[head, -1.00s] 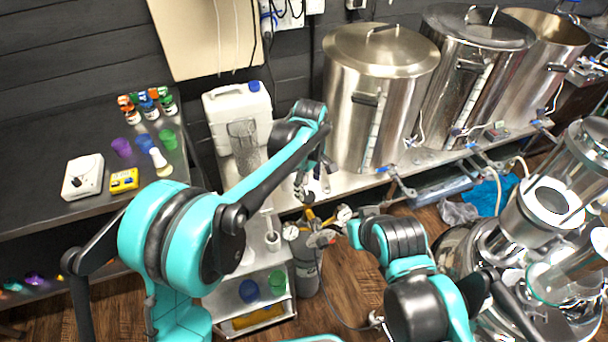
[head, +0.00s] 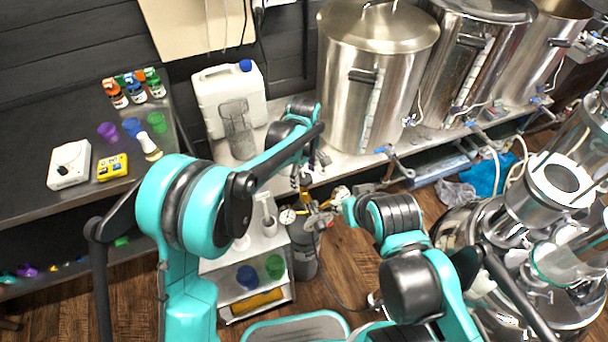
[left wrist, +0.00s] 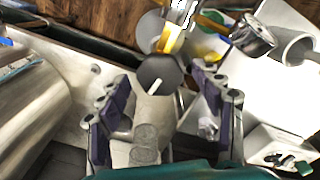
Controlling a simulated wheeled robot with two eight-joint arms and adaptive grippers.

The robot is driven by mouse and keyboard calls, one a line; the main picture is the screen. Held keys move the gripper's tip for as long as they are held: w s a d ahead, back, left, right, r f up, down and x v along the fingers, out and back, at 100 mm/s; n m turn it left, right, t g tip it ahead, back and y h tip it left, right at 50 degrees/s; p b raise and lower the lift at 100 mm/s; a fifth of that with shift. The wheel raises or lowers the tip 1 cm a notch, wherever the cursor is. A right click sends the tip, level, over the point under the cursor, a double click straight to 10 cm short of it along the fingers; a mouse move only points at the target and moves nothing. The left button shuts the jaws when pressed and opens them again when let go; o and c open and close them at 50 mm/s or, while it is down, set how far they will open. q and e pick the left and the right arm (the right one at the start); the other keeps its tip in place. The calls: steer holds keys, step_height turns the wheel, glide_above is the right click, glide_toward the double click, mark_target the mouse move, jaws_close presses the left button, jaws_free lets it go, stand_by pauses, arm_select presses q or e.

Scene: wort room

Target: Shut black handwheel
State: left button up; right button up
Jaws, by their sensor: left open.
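The black handwheel (left wrist: 160,73) is a dark round disc with a pale line on it, in the left wrist view. It appears above a pale rounded body. My left gripper (left wrist: 161,88) is open, with a purple-padded finger on either side of the view and the handwheel between or just beyond the fingertips. I cannot tell whether they touch it. In the head view my left gripper (head: 308,176) hangs over the grey gas cylinder (head: 303,250) with its brass regulator and gauges; the handwheel is not clear there. My right arm shows, but its gripper cannot be made out.
A small shelf cart (head: 222,262) with cups stands left of the cylinder. Steel kettles (head: 370,85) and a white canister (head: 228,95) stand on the bench behind. Shiny steel vessels (head: 550,200) crowd the right. Some wooden floor is open around the cylinder.

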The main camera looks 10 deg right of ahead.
arm_select(q)
steer(key=c, duration=1.2)
steer(key=shift+o, duration=0.2)
